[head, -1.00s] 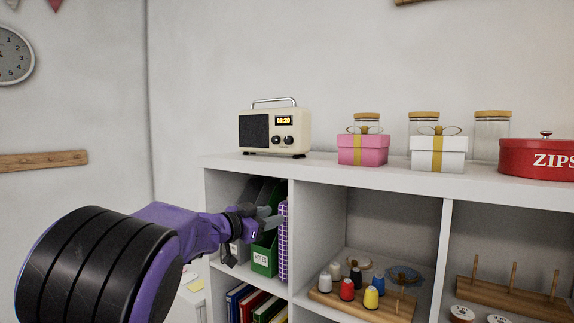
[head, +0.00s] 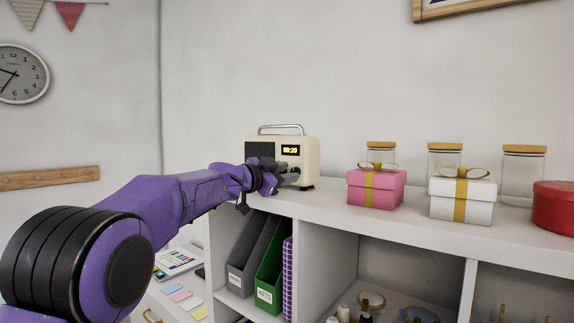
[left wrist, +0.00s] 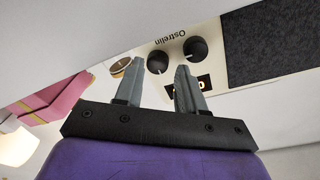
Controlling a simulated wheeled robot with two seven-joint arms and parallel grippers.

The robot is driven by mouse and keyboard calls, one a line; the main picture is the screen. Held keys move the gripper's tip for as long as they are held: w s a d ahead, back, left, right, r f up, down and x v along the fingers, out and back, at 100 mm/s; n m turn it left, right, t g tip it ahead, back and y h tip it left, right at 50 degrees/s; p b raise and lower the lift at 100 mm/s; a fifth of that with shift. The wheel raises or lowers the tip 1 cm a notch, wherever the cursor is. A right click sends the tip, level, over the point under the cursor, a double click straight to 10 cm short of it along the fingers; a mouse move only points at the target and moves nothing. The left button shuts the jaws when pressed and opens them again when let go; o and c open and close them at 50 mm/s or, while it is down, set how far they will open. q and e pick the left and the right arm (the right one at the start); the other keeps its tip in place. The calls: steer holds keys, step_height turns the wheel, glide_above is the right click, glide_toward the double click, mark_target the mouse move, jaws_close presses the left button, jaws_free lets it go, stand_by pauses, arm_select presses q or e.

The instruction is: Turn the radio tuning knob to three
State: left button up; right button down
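The cream radio (head: 306,158), with a dark speaker grille, a lit display and a metal handle, stands on the cabinet top. My left gripper (head: 293,178) is in front of its lower face and hides the knobs in the head view. In the left wrist view the radio appears upside down with two black knobs. The knob farther from the grille (left wrist: 157,63) shows between the open fingers of my left gripper (left wrist: 157,78); contact cannot be told. The other knob (left wrist: 195,48) is just beyond the right-hand finger. Any number marks are unreadable. My right gripper is not in view.
A pink gift box (head: 376,190), a white gift box (head: 462,199), several glass jars and a red tin (head: 555,207) stand right of the radio on the cabinet top (head: 335,212). The wall is behind.

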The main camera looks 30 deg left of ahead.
arm_select(q)
steer(key=shift+w+d+f, duration=0.1)
steer(key=shift+w+f, duration=0.05)
steer(key=shift+w, duration=0.4)
steer(key=shift+w+d+f, duration=0.1)
steer(key=shift+w, duration=0.45)
steer(key=shift+s+r, duration=0.2)
steer(key=shift+s, duration=0.55)
steer(key=c, duration=0.5)
steer(key=shift+a, duration=0.15)
jaws_close()
steer(key=shift+w+f, duration=0.1)
steer(key=shift+w, duration=0.1)
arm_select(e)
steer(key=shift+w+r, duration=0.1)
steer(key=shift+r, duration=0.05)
arm_select(q)
steer(key=o, duration=0.5)
jaws_free()
steer(key=shift+w+d, duration=0.15)
steer(key=shift+d, duration=0.15)
steer(key=shift+a, duration=0.1)
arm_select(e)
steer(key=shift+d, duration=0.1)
arm_select(q)
steer(key=shift+a, duration=0.1)
